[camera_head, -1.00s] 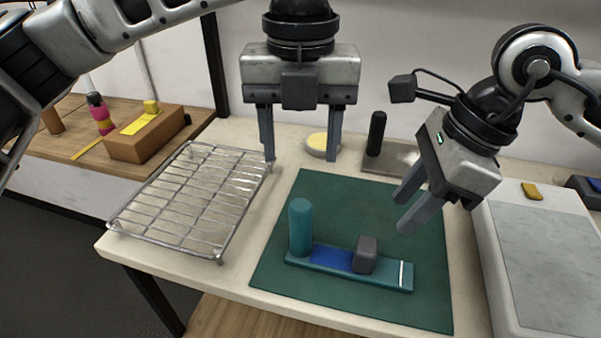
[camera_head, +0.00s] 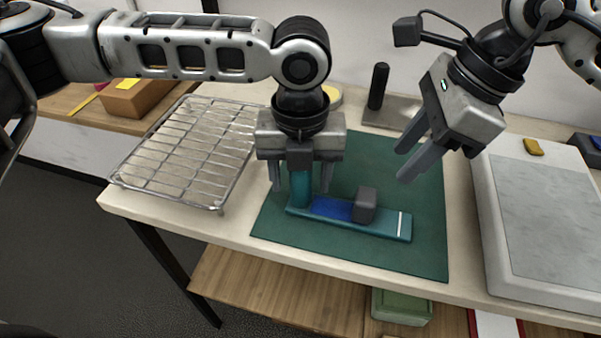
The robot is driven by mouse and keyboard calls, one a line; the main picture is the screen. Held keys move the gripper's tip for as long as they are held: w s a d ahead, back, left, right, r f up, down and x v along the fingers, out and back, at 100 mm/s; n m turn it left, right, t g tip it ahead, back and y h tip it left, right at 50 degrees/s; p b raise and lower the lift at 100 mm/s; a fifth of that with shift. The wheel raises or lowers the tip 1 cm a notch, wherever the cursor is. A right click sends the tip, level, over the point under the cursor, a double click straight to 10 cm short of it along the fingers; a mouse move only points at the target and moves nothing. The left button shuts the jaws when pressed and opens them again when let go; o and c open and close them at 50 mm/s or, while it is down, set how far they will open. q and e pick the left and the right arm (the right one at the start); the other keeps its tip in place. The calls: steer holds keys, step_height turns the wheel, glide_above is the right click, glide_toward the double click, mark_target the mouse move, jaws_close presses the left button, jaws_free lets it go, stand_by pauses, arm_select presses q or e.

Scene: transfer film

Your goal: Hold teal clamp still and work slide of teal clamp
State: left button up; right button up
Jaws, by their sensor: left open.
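The teal clamp (camera_head: 385,227) lies on a dark green mat (camera_head: 428,255). It has a flat teal base with a blue strip (camera_head: 332,208), a dark grey slide block (camera_head: 365,205) near its middle, a white line near its right end and an upright teal post (camera_head: 300,190) at its left end. My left gripper (camera_head: 300,188) points down over the post, open, with one finger on each side of it; I cannot tell whether they touch it. The gripper body hides the post's top. My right gripper (camera_head: 404,165) is open and empty, above and right of the slide block.
A wire rack (camera_head: 190,150) stands left of the mat. A dark upright handle on a grey plate (camera_head: 378,85) is behind the mat. A white box with a grey top (camera_head: 550,220) stands at the right. The table's front edge is close to the mat.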

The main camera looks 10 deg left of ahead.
mark_target(370, 196)
arm_select(q)
jaws_close()
arm_select(e)
steer(key=shift+o, duration=1)
steer(key=shift+m+t, duration=0.3)
steer(key=shift+m, duration=0.6)
steer(key=x, duration=1)
steer(key=shift+s, duration=0.35)
